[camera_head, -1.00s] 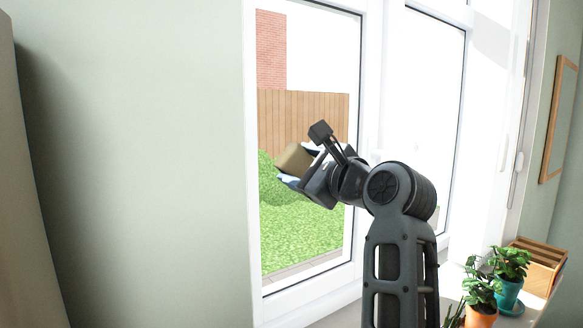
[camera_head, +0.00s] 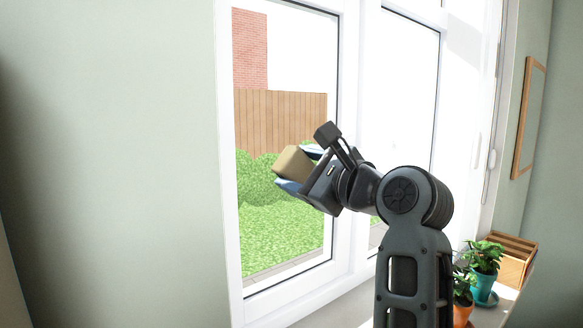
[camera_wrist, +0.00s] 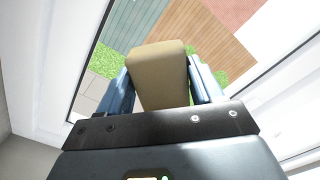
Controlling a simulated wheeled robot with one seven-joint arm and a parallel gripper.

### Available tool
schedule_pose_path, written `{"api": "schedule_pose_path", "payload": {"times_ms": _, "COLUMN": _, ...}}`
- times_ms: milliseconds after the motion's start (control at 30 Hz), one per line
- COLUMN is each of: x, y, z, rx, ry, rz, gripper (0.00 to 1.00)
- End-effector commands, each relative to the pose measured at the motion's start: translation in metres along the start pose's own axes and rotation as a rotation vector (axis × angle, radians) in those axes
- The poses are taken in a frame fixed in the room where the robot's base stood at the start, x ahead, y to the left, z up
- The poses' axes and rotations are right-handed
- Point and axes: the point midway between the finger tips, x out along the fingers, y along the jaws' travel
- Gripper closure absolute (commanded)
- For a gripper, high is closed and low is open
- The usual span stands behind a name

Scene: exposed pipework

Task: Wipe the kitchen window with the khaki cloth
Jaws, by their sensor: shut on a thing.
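The khaki cloth (camera_head: 293,163) is a thick, folded block held in my gripper (camera_head: 290,175). In the wrist view the cloth (camera_wrist: 158,78) sits between the two blue fingers of my gripper (camera_wrist: 160,88), which are shut on it. The kitchen window (camera_head: 285,225) has a white frame and clear panes, with a garden, wooden fence and brick column behind it. The cloth shows in front of the left pane. I cannot tell whether it touches the glass.
Potted plants (camera_head: 484,262) stand on the sill at the lower right, beside a wooden crate (camera_head: 514,255). A wood-framed panel (camera_head: 528,118) hangs on the right wall. The green wall (camera_head: 110,150) left of the window is bare.

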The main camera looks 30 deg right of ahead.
Motion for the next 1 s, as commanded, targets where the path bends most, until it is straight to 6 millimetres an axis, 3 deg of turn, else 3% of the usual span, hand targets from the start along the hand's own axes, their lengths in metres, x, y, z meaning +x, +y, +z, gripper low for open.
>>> {"api": "schedule_pose_path", "payload": {"times_ms": 200, "x": -0.014, "y": 0.000, "z": 0.000, "rx": -0.001, "ry": 0.001, "rz": 0.000, "gripper": 0.59}}
{"api": "schedule_pose_path", "payload": {"times_ms": 633, "x": -0.018, "y": 0.000, "z": 0.000, "rx": -0.001, "ry": 0.001, "rz": -0.001, "gripper": 0.59}}
{"api": "schedule_pose_path", "payload": {"times_ms": 1000, "x": -0.044, "y": 0.000, "z": 0.000, "rx": 0.000, "ry": 0.000, "rz": 0.000, "gripper": 0.59}}
